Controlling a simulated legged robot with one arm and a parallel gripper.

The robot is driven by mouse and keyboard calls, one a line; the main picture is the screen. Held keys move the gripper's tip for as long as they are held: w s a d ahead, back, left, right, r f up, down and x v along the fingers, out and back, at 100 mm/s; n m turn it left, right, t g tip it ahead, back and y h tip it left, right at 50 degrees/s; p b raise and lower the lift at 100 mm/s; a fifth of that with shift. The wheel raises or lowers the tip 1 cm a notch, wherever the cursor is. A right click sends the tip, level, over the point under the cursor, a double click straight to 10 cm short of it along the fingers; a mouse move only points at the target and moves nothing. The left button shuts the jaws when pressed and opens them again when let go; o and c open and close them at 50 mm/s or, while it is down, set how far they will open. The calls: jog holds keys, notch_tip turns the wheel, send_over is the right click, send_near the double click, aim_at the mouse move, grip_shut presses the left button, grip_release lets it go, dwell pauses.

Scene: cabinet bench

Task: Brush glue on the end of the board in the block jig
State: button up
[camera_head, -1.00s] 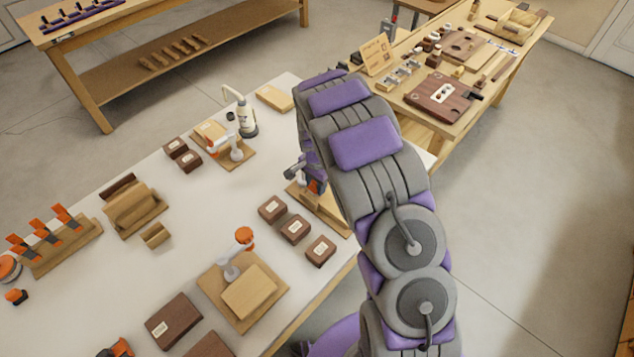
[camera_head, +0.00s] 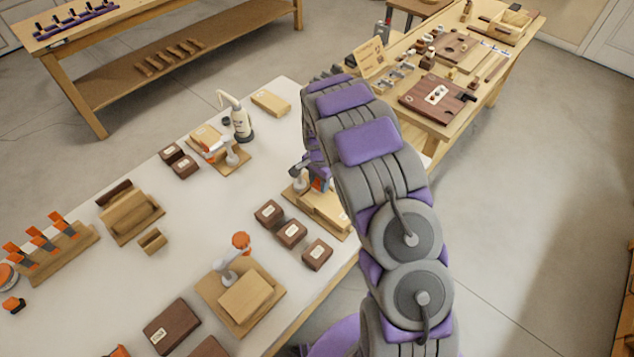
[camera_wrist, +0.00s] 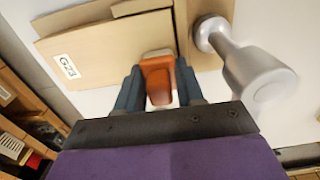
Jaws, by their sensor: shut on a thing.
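My gripper (camera_head: 318,184) is low over a wooden jig at the table's right edge, partly hidden by my arm. In the wrist view, my gripper (camera_wrist: 158,88) is shut on an orange piece (camera_wrist: 158,80). I cannot tell whether it is a brush or a clamp handle. A pale tip shows just past it, at the edge of a light wooden board (camera_wrist: 110,48) with a paper label. The board also shows in the head view (camera_head: 328,208). A grey metal clamp part (camera_wrist: 255,70) stands close on the right. No glue is visible on the board.
Other jigs with boards and clamps stand at the front (camera_head: 243,300) and back (camera_head: 222,152). A white glue bottle (camera_head: 240,122) stands behind. Dark labelled blocks (camera_head: 291,233) lie close in front of my gripper. Bare white tabletop lies left of them.

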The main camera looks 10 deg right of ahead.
jog(key=shift+s+a, duration=0.1)
jog(key=shift+a, duration=0.05)
jog(key=shift+s+a+f+p, duration=0.15)
jog(key=shift+s+a, duration=0.3)
jog(key=shift+a, duration=0.25)
jog(key=shift+s+a+r+p, duration=0.1)
jog(key=shift+s+a+p, duration=0.05)
jog(key=shift+s+a, duration=0.4)
jog(key=shift+w+a, duration=0.1)
jog(key=shift+w+d+p, duration=0.2)
jog(key=shift+w+d, duration=0.3)
jog(key=shift+d, duration=0.25)
jog(key=shift+w+d+p, duration=0.15)
jog(key=shift+w+d, duration=0.35)
jog(key=shift+d, duration=0.2)
jog(key=shift+s, duration=0.15)
jog(key=shift+s+d, duration=0.4)
jog(key=shift+s, duration=0.1)
